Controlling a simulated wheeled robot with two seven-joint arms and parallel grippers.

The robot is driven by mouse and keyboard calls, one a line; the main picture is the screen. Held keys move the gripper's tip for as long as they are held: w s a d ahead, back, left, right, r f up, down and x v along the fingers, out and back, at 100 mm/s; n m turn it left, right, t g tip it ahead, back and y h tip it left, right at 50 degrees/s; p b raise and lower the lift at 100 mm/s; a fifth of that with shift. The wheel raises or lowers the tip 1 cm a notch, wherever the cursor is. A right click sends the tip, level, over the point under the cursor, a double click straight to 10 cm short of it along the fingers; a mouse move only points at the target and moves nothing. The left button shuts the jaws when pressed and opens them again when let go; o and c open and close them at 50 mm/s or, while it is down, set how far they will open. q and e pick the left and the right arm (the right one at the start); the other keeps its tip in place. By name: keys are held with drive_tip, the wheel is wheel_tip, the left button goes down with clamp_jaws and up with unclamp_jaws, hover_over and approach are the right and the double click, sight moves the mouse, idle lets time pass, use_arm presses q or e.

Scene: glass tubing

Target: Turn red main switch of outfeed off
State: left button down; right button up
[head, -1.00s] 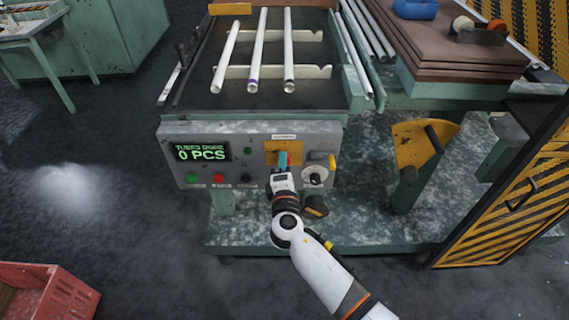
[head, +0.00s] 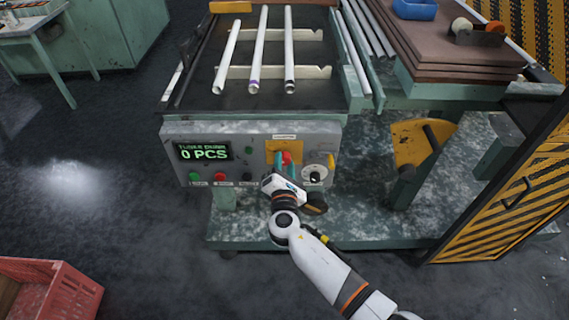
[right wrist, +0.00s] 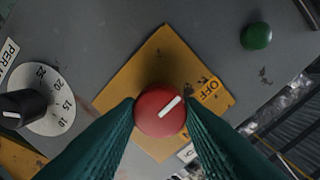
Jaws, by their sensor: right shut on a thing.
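The red main switch (head: 287,158) is a round red knob on a yellow plate (head: 271,147) on the grey control panel. In the right wrist view the red knob (right wrist: 158,113) sits between my teal fingertips, which press on its two sides. Its white line points up and right, toward the "OFF" label (right wrist: 210,90) on the plate. My right gripper (head: 284,163) is shut on the knob, and its fingers hide part of it in the head view. My left gripper is not in view.
A black dial (head: 315,174) with a numbered white scale is just right of the switch. Green and red buttons (head: 220,177) sit under the display (head: 203,152), which reads 0 PCS. White tubes (head: 257,50) lie on the rack above. A striped yellow-black barrier stands at right.

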drive_tip(key=shift+f, duration=0.1)
drive_tip(key=o, duration=1)
drive_tip(key=s, duration=1.2)
drive_tip(key=shift+r, duration=0.3)
